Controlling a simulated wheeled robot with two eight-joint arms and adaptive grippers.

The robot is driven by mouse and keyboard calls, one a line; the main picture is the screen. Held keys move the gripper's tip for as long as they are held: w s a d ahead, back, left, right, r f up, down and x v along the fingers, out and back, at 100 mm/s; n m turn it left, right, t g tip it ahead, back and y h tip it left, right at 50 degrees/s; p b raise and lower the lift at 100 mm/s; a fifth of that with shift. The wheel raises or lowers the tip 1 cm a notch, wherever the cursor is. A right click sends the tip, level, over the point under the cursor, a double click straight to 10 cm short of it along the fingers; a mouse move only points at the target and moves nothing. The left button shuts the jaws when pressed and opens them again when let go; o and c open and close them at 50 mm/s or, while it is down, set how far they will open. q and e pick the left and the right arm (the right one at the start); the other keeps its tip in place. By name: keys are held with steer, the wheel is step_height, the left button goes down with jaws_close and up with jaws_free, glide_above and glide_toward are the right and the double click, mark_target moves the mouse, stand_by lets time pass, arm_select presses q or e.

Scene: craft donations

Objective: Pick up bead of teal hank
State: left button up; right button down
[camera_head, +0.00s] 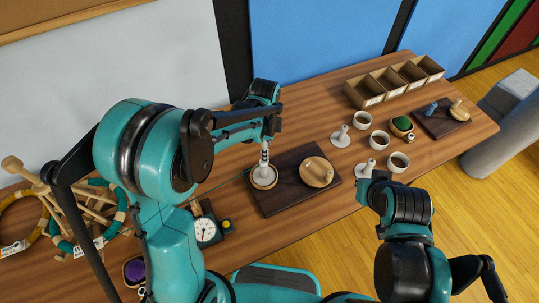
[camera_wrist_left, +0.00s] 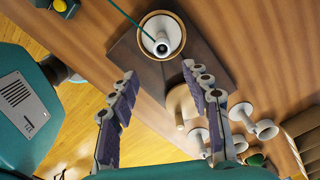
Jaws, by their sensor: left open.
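The teal hank (camera_head: 121,216) hangs as a ring with a white tag at the far left of the head view, partly behind my left arm. A thin teal cord (camera_wrist_left: 125,20) runs to a pale upright post (camera_wrist_left: 162,46) in a round wooden dish (camera_wrist_left: 180,30). The post (camera_head: 264,158) stands on the dark board in the head view. I cannot make out a separate bead. My left gripper (camera_wrist_left: 160,72) is open and empty, with the post beyond its fingertips. My right gripper (camera_head: 372,184) is near the table's front edge; its jaws are unclear.
A dark board (camera_head: 277,200) carries the dish and a round wooden piece (camera_head: 316,172). White cups (camera_head: 379,140) stand to its right. An open compartment box (camera_head: 364,103) is at the back. A dial gauge (camera_head: 205,229) sits at the front left.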

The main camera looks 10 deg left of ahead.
arm_select(q)
step_height(320, 180, down, 3)
steer(key=shift+a+r+b, duration=0.15)
steer(key=shift+b, duration=0.25)
steer(key=f, duration=0.1)
steer(key=f+b, duration=0.1)
steer(key=f, duration=0.3)
steer(key=shift+w+a, duration=0.2)
steer(key=shift+w, duration=0.1)
steer(key=c, duration=0.8)
